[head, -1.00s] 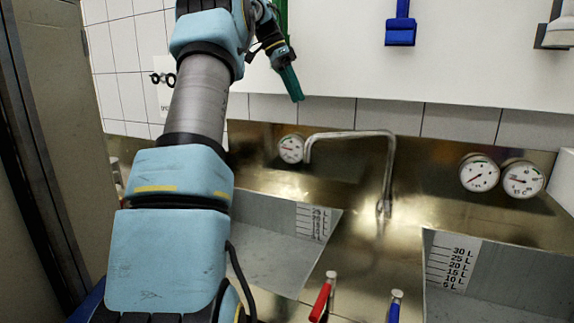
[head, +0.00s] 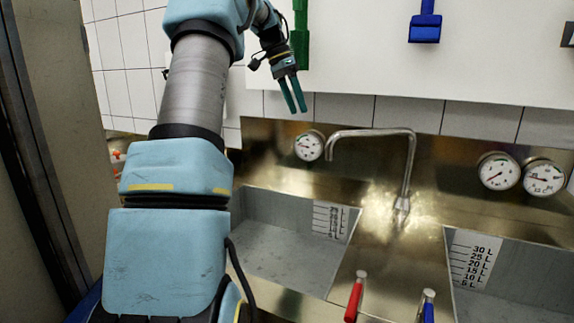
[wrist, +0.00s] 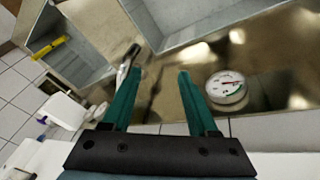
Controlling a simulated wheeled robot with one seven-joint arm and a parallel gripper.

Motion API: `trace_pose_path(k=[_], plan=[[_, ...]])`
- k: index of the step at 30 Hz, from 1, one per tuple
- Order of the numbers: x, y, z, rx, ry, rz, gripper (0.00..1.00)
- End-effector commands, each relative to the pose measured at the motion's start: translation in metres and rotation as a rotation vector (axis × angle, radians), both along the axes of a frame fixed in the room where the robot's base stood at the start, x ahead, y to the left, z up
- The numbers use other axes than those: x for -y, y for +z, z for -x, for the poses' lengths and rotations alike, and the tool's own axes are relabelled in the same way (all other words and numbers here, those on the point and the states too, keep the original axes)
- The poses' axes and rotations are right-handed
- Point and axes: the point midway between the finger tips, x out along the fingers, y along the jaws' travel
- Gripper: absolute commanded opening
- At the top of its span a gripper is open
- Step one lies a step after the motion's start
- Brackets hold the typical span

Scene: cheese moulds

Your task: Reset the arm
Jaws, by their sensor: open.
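My gripper (head: 293,94) is open, with two thin green fingers pointing down and nothing between them. In the head view it hangs in front of the white wall panel, above and left of the left dial gauge (head: 309,146). In the wrist view the gripper (wrist: 160,78) shows its two fingers apart, with the dial gauge (wrist: 227,87) beyond the right finger and the tap's spout (wrist: 127,62) near the left finger. My blue and grey arm reaches up the left side of the head view.
A metal tap (head: 408,170) stands between two sinks with litre scales. The left sink (head: 290,250) looks empty. Red (head: 355,297) and blue (head: 428,306) levers stand in front. A green tool (head: 300,40) and a blue tool (head: 425,27) hang on the wall panel (head: 480,65).

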Motion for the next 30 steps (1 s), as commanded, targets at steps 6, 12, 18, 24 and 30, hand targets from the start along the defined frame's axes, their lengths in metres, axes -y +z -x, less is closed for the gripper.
trace_pose_path(k=[6,12,18,24,30], plan=[[-0.005,-0.036,0.024,-0.028,0.158,-0.070,0.59],[-0.023,-0.090,0.073,-0.044,0.394,-0.162,0.59],[-0.049,-0.146,0.145,-0.039,0.628,-0.235,0.59],[-0.075,-0.194,0.227,-0.025,0.829,-0.270,0.59],[-0.089,-0.221,0.283,-0.016,0.942,-0.270,0.59]])
